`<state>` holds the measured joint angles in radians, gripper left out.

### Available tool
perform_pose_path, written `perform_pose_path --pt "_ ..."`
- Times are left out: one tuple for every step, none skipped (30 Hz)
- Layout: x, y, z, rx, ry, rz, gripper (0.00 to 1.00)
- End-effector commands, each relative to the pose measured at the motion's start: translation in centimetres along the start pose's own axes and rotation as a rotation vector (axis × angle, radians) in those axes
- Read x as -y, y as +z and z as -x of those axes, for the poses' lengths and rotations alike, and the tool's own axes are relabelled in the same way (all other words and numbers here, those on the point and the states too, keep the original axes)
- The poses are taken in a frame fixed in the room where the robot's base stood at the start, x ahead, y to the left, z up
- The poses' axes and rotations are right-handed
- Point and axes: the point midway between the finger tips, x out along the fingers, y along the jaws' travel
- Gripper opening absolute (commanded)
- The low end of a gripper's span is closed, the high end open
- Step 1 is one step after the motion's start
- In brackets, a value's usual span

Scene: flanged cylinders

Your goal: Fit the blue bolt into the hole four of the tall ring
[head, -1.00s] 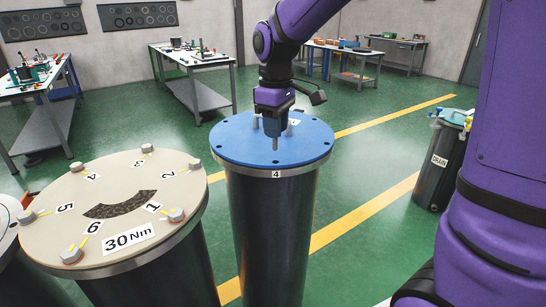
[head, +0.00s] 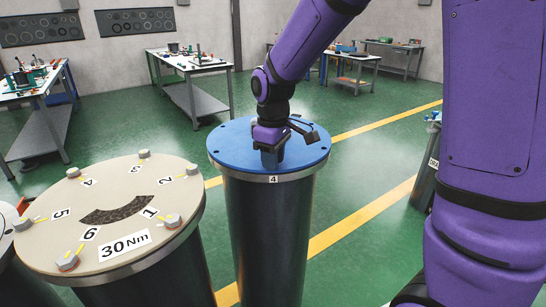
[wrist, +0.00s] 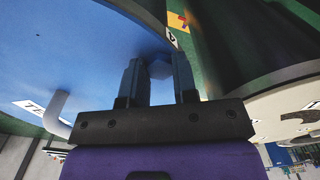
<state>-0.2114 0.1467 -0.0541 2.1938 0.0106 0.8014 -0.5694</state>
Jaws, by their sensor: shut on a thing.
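The tall ring is the cylinder with a blue top plate (head: 232,142) in the middle of the head view. Small dark holes lie along its edge, and a label 4 (head: 273,180) is on its front rim. My gripper (head: 271,164) is low over the front edge of the plate, just above that label. In the wrist view my gripper (wrist: 158,78) is shut on a bluish hex head, the bolt (wrist: 160,70). The blue plate (wrist: 70,50) lies right beyond the fingers. The bolt's shank and hole four are hidden, so I cannot tell how deep the bolt sits.
A beige-topped cylinder (head: 110,225) marked 30 Nm, with numbered bolts, stands close on the left. A grey handle (wrist: 62,112) rises from the blue plate. A dark drum (head: 425,170) stands at right. Benches (head: 190,65) are farther back.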

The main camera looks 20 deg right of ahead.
Motion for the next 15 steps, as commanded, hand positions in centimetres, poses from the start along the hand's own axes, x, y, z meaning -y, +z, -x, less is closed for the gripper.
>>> perform_pose_path --pt "0.00 0.00 -0.04 0.000 0.000 0.000 0.34" --pt "0.00 0.00 -0.03 0.000 0.000 0.000 0.41" --pt "0.00 0.00 -0.03 0.000 0.000 0.000 0.50" --pt "0.00 0.00 -0.02 0.000 0.000 0.000 0.52" --pt "0.00 0.00 -0.02 0.000 0.000 0.000 0.52" --pt "0.00 0.00 -0.02 0.000 0.000 0.000 0.52" --pt "0.00 0.00 -0.02 0.000 0.000 0.000 0.52" --pt "0.00 0.00 -0.01 0.000 0.000 0.000 0.52" --pt "0.00 0.00 -0.01 0.000 0.000 0.000 0.52" --pt "0.00 0.00 -0.01 0.000 0.000 0.000 0.52" --pt "0.00 -0.01 0.01 0.000 0.000 0.000 0.52" --pt "0.00 -0.01 0.08 0.000 0.000 0.000 0.52" --pt "-0.01 -0.01 0.19 -0.001 0.001 0.000 0.52" --pt "-0.01 -0.02 0.35 -0.001 0.001 0.000 0.52" --pt "-0.02 -0.04 0.65 -0.002 0.001 0.000 0.52"
